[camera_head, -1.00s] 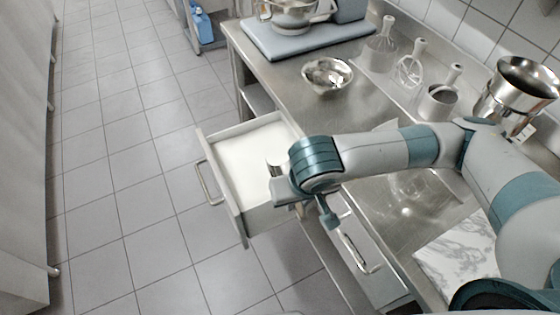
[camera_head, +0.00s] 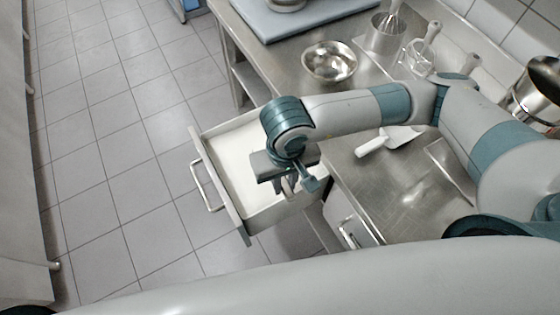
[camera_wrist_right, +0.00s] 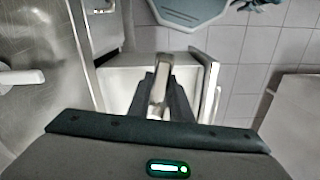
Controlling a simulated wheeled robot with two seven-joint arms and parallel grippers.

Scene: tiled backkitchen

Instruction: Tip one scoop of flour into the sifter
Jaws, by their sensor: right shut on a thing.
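My right gripper (camera_head: 285,185) points down over the open drawer and is shut on a slim handle-like piece (camera_wrist_right: 160,85), seen between its fingers in the right wrist view. This looks like the scoop's handle; the scoop's cup is hidden. White flour (camera_head: 228,160) fills the drawer (camera_head: 203,165). I cannot tell whether the scoop is in the flour or holds any. A steel flared vessel (camera_head: 540,90), possibly the sifter, stands at the right edge, partly behind my right arm. My left gripper is out of view.
A steel bowl (camera_head: 330,65) stands on the counter (camera_head: 300,55), beyond the right arm. A steel cup (camera_head: 385,33) and clear glassware (camera_head: 416,60) stand near the wall. A white-handled tool (camera_head: 372,147) lies near the counter's front. The tiled floor (camera_head: 120,150) left of the drawer is clear.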

